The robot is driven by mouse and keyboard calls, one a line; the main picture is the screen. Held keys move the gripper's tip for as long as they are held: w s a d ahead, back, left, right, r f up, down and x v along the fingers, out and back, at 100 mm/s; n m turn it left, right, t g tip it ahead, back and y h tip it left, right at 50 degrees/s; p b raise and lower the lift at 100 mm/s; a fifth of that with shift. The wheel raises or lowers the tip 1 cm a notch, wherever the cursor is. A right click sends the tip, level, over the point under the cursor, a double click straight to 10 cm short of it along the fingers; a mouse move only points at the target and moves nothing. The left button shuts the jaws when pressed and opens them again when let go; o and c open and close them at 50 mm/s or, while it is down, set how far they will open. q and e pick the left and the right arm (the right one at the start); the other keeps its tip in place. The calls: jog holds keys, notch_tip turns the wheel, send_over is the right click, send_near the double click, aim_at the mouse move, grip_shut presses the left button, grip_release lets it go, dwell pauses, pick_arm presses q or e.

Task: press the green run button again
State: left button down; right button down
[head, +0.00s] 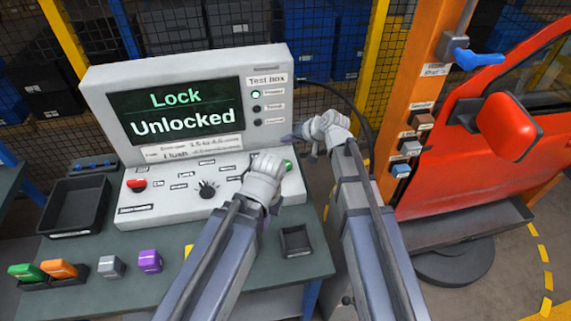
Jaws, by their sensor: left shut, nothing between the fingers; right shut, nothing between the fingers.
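The test box (100,95) stands on the bench, and its screen (180,112) reads "Lock Unlocked". The green run button (288,165) shows as a small green edge at the right of the sloping panel, just right of my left gripper. My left gripper (268,163) is shut and empty, over the panel beside the green button; I cannot tell whether it touches anything. My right gripper (303,133) is shut and empty, in front of the test box's right edge, above and right of the green button.
A red button (137,185) and a black knob (207,189) are on the panel. A black tray (75,205), green, orange, grey and purple connectors, and a small empty tray (296,240) are on the bench. An orange post (400,90) and a red door (470,160) stand right.

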aim_at(288, 167)
pick_arm(q)
jog(key=shift+f, duration=0.15)
pick_arm(e)
jog(key=shift+f, duration=0.15)
